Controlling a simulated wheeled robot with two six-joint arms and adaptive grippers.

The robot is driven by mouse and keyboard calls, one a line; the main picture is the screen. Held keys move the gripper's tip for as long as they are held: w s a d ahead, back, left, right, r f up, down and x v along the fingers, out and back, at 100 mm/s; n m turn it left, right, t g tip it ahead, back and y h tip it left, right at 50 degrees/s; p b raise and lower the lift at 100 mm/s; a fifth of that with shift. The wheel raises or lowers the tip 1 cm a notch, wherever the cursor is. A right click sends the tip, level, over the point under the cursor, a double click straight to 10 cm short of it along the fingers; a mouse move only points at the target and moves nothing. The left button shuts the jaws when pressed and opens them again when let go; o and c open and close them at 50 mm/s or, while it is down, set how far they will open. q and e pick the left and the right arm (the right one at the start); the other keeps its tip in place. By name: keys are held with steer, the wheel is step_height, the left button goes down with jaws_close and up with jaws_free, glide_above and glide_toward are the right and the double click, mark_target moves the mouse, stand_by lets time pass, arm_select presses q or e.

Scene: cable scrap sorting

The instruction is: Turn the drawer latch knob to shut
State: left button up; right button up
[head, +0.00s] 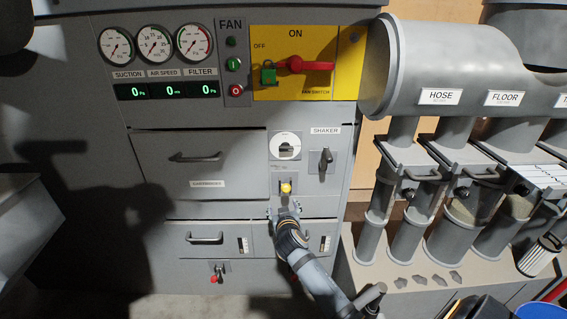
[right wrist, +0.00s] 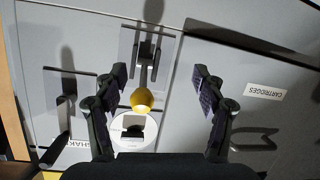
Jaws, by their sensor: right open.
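A lever with a yellow ball end (head: 286,187) stands out from a small plate on the grey cabinet, right of the cartridges drawer (head: 198,165). A round white dial with a dark knob (head: 286,147) is just above it. I cannot read which one is labelled as the drawer latch. My right gripper (head: 283,207) is just below the yellow ball in the head view. In the right wrist view its open, empty fingers (right wrist: 160,88) are spread to either side of the yellow ball (right wrist: 142,100), apart from it. My left gripper is not in view.
A dark shaker handle (head: 326,160) is close on the right of the dial. The cartridges drawer handle (head: 195,157) sticks out on the left. Lower drawers (head: 205,237) and a red knob (head: 217,272) are below. Grey pipes (head: 440,65) and canisters crowd the right.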

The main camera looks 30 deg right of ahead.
mark_target(286, 150)
step_height(286, 150, up, 17)
steer(key=s+m+t+h+b, duration=0.1)
steer(key=s+m+t+h, duration=0.1)
steer(key=m+h, duration=0.1)
arm_select(q)
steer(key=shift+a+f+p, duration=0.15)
steer(key=shift+p, duration=0.6)
arm_select(e)
steer(key=shift+t, duration=0.3)
steer(key=x, duration=1.1)
steer(key=shift+w+d+f, duration=0.1)
steer(key=shift+d+f, duration=0.1)
steer(key=shift+f, duration=0.15)
steer(key=c, duration=1.1)
